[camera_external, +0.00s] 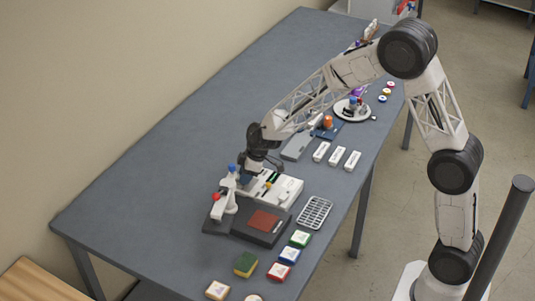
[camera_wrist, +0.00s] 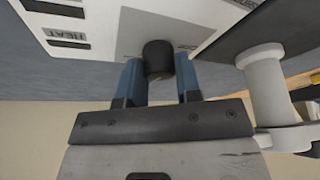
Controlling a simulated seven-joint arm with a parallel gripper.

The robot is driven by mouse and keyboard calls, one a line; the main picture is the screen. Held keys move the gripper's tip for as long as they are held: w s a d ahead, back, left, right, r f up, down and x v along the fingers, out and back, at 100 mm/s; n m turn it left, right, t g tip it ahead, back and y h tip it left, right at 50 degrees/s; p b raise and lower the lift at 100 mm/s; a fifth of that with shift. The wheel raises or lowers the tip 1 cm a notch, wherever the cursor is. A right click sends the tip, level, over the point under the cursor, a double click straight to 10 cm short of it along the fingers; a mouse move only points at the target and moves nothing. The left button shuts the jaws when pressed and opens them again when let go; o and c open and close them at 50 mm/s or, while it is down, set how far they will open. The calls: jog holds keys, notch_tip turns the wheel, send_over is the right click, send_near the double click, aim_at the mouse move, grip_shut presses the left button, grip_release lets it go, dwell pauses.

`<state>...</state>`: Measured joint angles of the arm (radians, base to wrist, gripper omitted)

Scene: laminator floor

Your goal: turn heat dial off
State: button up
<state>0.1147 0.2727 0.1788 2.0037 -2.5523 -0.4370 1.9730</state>
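The heat dial (camera_wrist: 158,60) is a short black knob on the white panel (camera_wrist: 110,28) of the machine. A HEAT label (camera_wrist: 66,34) shows to its left in the wrist view. My gripper (camera_wrist: 160,72) has one blue finger on each side of the dial, and both fingertips meet its sides with no clear gap. The dial's pointer mark cannot be read. In the external view my gripper (camera_external: 245,179) is low at the left end of the white machine (camera_external: 287,190). The dial is hidden there.
A grey upright post (camera_wrist: 264,85) stands close to the right of my fingers. In the external view a white stand with red and blue knobs (camera_external: 230,193) is beside my gripper. A dark base with a red pad (camera_external: 263,221) and a grey rack (camera_external: 314,212) are in front.

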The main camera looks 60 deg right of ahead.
jog(key=shift+c, duration=1.4)
jog(key=shift+n, duration=0.5)
jog(key=n+g+y, duration=0.1)
jog(key=n, duration=0.2)
jog(key=n+g, duration=0.1)
jog(key=n, duration=0.2)
jog(key=n+g+y, duration=0.1)
jog(key=n, duration=0.1)
jog(key=shift+w+d+n, duration=0.1)
jog(key=shift+w+n, duration=0.05)
jog(key=shift+n, duration=0.25)
jog(key=n+g, duration=0.2)
jog(key=n, duration=0.3)
jog(key=shift+w+n+g+h, duration=0.1)
jog(key=shift+n+g+h, duration=0.3)
jog(key=shift+n, duration=0.9)
jog(key=shift+n+g, duration=0.7)
jog(key=shift+n, duration=0.9)
